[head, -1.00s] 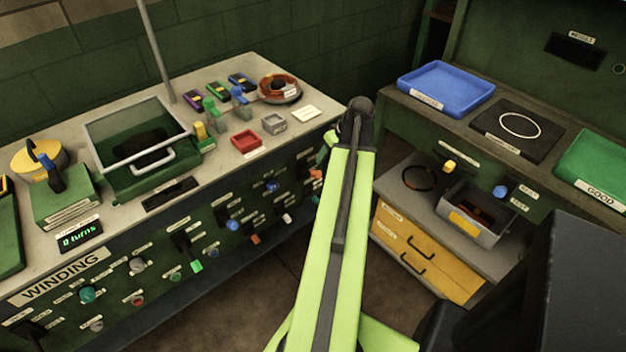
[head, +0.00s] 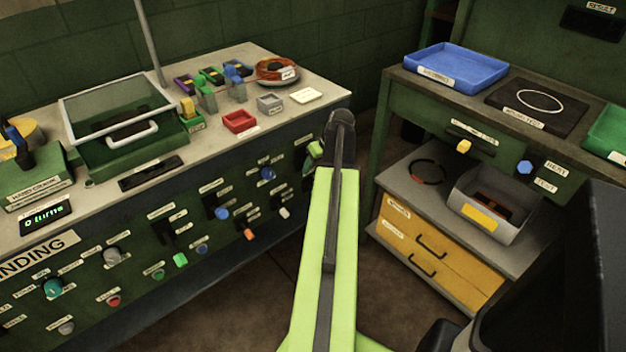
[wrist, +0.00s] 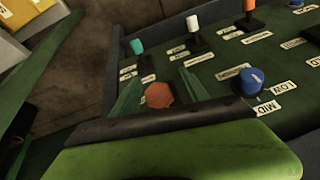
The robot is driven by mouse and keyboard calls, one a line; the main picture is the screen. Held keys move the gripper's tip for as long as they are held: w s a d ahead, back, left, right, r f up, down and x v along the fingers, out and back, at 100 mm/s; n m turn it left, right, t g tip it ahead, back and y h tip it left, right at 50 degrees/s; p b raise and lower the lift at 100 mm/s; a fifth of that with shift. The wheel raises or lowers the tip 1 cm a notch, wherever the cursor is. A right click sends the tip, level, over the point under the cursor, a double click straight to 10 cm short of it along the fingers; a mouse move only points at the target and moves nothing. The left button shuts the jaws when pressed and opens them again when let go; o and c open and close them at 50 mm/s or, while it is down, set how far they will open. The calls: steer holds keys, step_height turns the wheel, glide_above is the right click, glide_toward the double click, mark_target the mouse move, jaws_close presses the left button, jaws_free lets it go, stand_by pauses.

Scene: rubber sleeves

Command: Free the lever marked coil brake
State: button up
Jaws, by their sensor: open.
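The labels on the winding bench's front panel are too small or blurred to read, so I cannot tell which lever is marked coil brake. In the wrist view a white-tipped lever (wrist: 192,23), an orange-tipped lever (wrist: 249,6) and a teal-tipped control (wrist: 137,47) stand out from the panel. My gripper (wrist: 160,76) appears as two dark green fingers, open and apart. An orange-red knob (wrist: 158,95) shows between them; contact cannot be judged. In the head view the white-tipped lever (head: 285,212) and orange-tipped lever (head: 249,234) are left of my arm, which hides part of the panel.
A blue knob (wrist: 250,80) sits close to the right finger. The winding bench top (head: 310,115) holds trays and coils. At right are a second bench with a blue tray (head: 455,72) and yellow drawers (head: 430,255). Floor shows between the benches.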

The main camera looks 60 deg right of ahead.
steer(key=shift+w+f, duration=0.15)
steer(key=shift+f, duration=0.25)
steer(key=shift+r, duration=0.15)
steer(key=shift+c, duration=0.4)
jaws_close()
steer(key=shift+a, duration=0.1)
stand_by(0.4)
